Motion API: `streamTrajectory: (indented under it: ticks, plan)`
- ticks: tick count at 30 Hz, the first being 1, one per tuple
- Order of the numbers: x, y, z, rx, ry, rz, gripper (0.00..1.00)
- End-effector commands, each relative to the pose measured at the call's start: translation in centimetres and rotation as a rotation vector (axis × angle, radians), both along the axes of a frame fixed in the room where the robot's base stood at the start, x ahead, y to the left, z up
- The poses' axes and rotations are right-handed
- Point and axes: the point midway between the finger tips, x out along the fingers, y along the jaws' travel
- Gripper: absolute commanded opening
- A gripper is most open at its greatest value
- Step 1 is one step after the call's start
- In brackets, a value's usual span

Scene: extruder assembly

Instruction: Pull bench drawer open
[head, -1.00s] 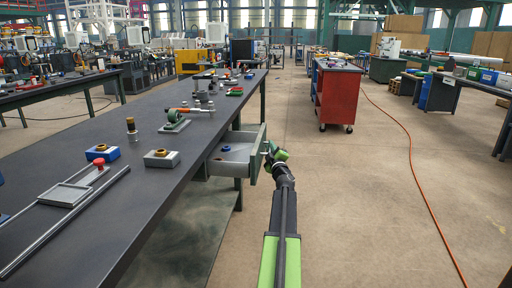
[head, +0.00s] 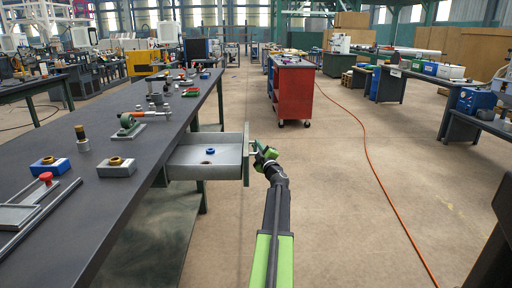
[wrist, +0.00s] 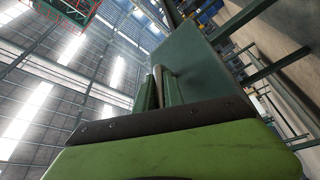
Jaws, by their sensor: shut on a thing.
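The bench drawer (head: 205,171) is a grey metal tray that stands well out from the right side of the long dark bench (head: 108,205). A small blue ring-like part (head: 210,151) lies inside it. My gripper (head: 262,156) is at the outer face of the green drawer front (head: 246,153), on its right side. In the wrist view the fingers close around a curved metal handle (wrist: 158,84) on the green front panel (wrist: 195,72). The exact finger contact is partly hidden by the gripper body.
A red tool cabinet (head: 293,92) is ahead on the right. An orange hose (head: 362,135) crosses the floor, which is otherwise clear to the right of the arm.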

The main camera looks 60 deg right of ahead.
Motion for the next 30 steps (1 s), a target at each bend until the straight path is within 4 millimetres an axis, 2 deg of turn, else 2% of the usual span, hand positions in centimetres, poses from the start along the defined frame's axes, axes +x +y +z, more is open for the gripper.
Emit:
streamTrajectory:
  ticks: [4,5,6,17,20,30]
  plan:
    - [0.2,0.2,0.0,0.0,0.0,0.002,0.0]
    - [0.3,0.3,0.0,0.0,0.001,0.004,0.15]
    - [0.3,0.3,0.0,0.0,0.001,0.004,0.2]
    - [0.1,0.7,-0.2,-0.001,0.0,0.004,0.22]
    - [-1.1,1.8,-0.6,-0.002,0.001,0.004,0.22]
    - [-8.3,7.8,-2.7,0.0,0.001,0.004,0.22]
